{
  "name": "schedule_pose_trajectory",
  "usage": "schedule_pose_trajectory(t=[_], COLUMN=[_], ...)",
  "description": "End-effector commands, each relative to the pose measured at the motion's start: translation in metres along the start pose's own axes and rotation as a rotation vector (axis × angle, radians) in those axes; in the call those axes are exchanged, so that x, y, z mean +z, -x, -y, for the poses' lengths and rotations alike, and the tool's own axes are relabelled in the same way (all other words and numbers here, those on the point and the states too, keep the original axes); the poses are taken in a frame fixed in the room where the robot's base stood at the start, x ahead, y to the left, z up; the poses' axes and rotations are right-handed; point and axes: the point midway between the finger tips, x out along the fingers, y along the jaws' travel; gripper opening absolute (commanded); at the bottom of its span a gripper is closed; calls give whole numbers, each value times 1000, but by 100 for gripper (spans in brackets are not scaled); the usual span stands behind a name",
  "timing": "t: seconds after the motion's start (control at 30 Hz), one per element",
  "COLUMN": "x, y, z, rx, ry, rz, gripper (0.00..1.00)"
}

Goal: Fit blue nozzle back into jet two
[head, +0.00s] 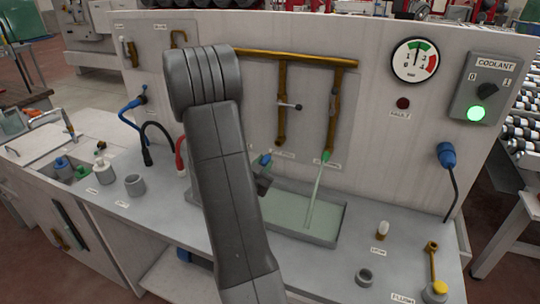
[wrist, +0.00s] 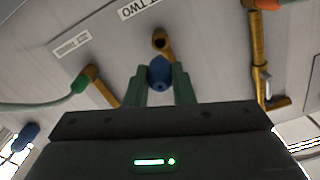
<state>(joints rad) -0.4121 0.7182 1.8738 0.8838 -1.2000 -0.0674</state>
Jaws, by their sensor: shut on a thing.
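My gripper (wrist: 160,84) is shut on the blue nozzle (wrist: 158,72), with one green finger on either side. The nozzle also shows in the head view (head: 264,160), just right of my arm, which hides most of the gripper. In the wrist view, the open brass end of the jet two pipe (wrist: 161,42) lies just beyond the nozzle, close to in line with it. I cannot tell whether they touch. The label of jet two (wrist: 138,6) is partly cut off at the top edge.
The green nozzle (head: 326,156) on the neighbouring pipe pours a stream into the tray (head: 330,241). The coolant panel (head: 487,88) has a lit green lamp. A brass valve with a lever (wrist: 262,85) stands right in the wrist view. Loose fittings stand on the bench at right.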

Motion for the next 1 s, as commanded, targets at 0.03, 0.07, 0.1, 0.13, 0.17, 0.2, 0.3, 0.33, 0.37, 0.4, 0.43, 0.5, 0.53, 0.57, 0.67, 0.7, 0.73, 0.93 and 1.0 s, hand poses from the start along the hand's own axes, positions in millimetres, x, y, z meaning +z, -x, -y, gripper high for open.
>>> schedule_pose_trajectory(t=[0.03, 0.07, 0.1, 0.13, 0.17, 0.2, 0.3, 0.33, 0.37, 0.4, 0.43, 0.5, 0.53, 0.57, 0.67, 0.7, 0.73, 0.93, 1.0], x=[0, 0, 0, 0, 0, 0, 0, 0, 0, 1, 1, 2, 1, 1, 1, 1, 1, 1, 1], y=[0, 0, 0, 0, 0, 0, 0, 0, 0, 0, 0, 1, -2, -4, -14, -18, -21, -40, -46], z=[0, 0, 0, 0, 0, 0, 0, 0, 0, 0, 0, -1, 0, 0, 0, 0, -1, 0, -1], rx=[0, 0, 0, 0, 0, 0, 0, 0, 0, 0, 0, 0, 1, 1, 1, 2, 2, 1, 2], ry=[0, 0, 0, 0, 0, 0, 0, 1, 2, 4, 6, 14, 15, 15, 15, 14, 14, 15, 16], rz=[0, 0, 0, 0, 0, 0, 0, 0, 0, -1, -1, -1, 0, 0, -2, -1, -1, -1, -1], gripper=[0, 0, 0, 0, 0, 0, 0, 0, 0, 0, 0, 0, 0, 0, 0, 0, 0, 0, 0])
